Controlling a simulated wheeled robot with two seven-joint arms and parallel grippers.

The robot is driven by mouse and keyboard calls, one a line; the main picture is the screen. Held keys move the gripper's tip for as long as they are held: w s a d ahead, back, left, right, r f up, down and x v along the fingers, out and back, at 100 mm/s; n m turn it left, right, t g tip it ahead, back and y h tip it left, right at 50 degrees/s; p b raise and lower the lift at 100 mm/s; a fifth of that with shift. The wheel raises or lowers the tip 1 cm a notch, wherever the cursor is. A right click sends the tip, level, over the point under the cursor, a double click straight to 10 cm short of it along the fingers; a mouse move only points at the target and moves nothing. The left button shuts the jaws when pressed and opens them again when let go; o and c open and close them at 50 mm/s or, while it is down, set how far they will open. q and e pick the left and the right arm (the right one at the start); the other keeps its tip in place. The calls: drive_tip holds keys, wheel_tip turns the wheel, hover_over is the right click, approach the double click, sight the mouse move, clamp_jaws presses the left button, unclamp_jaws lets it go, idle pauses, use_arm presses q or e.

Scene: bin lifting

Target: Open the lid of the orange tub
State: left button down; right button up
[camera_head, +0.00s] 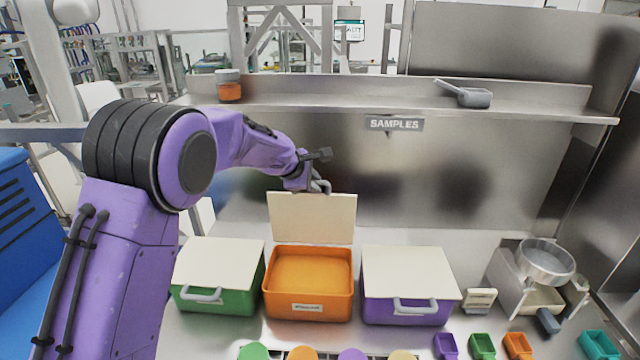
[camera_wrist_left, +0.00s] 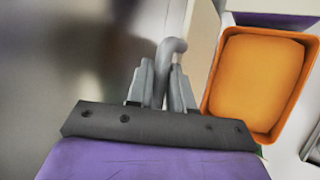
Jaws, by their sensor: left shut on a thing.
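The orange tub (camera_head: 309,307) stands in the middle of the row on the steel bench, between a green and a purple tub. Its cream lid (camera_head: 312,218) stands up at the back edge, and orange contents show inside. My left gripper (camera_head: 318,186) is at the top edge of the raised lid. In the left wrist view the left gripper (camera_wrist_left: 162,85) is shut on the grey lid handle (camera_wrist_left: 168,58), with the open orange tub (camera_wrist_left: 211,88) to the right. My right gripper is not in view.
The green tub (camera_head: 216,301) and purple tub (camera_head: 405,311) have closed cream lids. A scale with a metal bowl (camera_head: 546,262) stands at the right. Small colored scoops (camera_head: 445,345) lie along the front right. A shelf (camera_head: 400,105) runs above, behind the bench.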

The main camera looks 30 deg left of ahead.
use_arm(q)
drive_tip(key=shift+s+f, duration=0.1)
drive_tip(key=shift+f, duration=0.15)
drive_tip(key=c, duration=1.1)
unclamp_jaws()
drive_tip(key=shift+s, duration=0.1)
drive_tip(key=d+b+v, duration=0.1)
drive_tip(key=b+v, duration=0.1)
drive_tip(key=v, duration=0.9)
drive_tip(key=shift+a+r, duration=0.25)
drive_tip(key=shift+a, duration=0.2)
